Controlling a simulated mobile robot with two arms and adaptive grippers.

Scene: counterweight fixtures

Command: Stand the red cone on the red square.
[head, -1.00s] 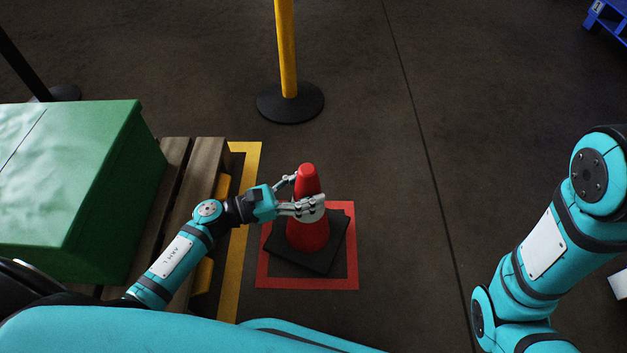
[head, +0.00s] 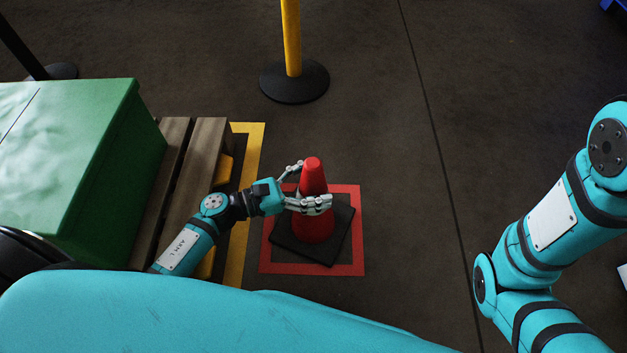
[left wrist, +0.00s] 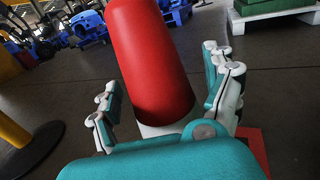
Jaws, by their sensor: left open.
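The red cone (head: 313,176) stands upright on its black square base (head: 335,240), inside the red square outline (head: 357,262) on the floor. The base is turned at an angle to the square. My left gripper (head: 312,184) is open, with its fingers on either side of the cone's body. In the left wrist view the cone (left wrist: 150,60) stands between the spread fingers of the gripper (left wrist: 168,95), with a gap at the left finger. A bit of the red square (left wrist: 255,145) shows at the lower right there. My right gripper is out of view.
A green box (head: 110,175) sits on a wooden pallet (head: 205,150) at the left, with a yellow floor line (head: 243,215) beside it. A yellow post on a black base (head: 294,82) stands behind the square.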

